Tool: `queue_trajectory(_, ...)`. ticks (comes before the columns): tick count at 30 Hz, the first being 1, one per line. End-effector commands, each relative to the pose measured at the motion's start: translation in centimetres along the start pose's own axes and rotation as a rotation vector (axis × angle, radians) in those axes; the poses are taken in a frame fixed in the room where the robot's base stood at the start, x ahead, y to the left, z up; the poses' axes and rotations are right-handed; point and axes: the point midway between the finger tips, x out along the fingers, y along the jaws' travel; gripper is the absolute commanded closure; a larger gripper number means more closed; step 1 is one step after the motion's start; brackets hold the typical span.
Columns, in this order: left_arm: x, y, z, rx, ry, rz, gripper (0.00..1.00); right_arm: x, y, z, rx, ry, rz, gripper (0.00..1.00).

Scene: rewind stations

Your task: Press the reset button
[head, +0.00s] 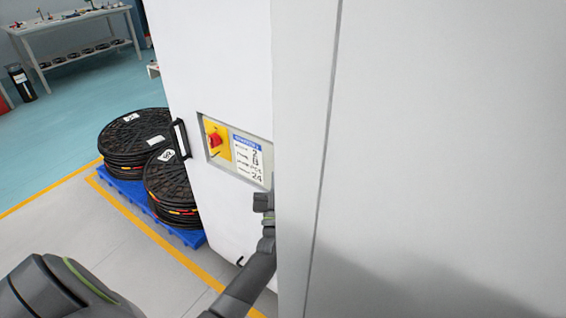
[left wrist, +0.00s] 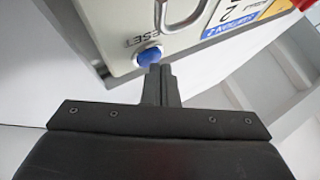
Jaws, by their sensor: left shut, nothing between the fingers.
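The reset button is a blue round button (left wrist: 149,56) in a pale ring, with the word RESET beside it, on a light panel in the left wrist view. My left gripper (left wrist: 158,68) is shut and empty. Its fingertips are at the button's edge; I cannot tell whether they touch it or press it. In the head view my left gripper (head: 264,194) is at the lower right of the recessed panel, partly cut off by the cabinet's edge. The button is hidden in the head view. My right gripper is not in view.
A white cabinet (head: 225,75) carries a red knob on a yellow plate (head: 215,141) and a label sheet (head: 248,155). Black reels (head: 130,137) sit on a blue pallet (head: 190,236) to the left. A large pale surface (head: 450,120) fills the right side. A workbench (head: 75,25) stands far back.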

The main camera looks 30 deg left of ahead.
Motion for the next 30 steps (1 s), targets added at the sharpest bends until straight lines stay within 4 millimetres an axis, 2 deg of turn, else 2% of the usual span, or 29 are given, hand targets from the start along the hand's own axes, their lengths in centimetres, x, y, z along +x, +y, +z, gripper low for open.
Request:
queue_trajectory(20, 0.3, 0.2, 0.2, 0.000, 0.000, 0.000, 1.00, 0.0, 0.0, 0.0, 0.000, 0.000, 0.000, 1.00)
queue_trajectory(30, -0.7, -0.5, -0.6, 0.000, -0.001, 0.000, 1.00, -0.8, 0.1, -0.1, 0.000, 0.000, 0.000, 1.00)
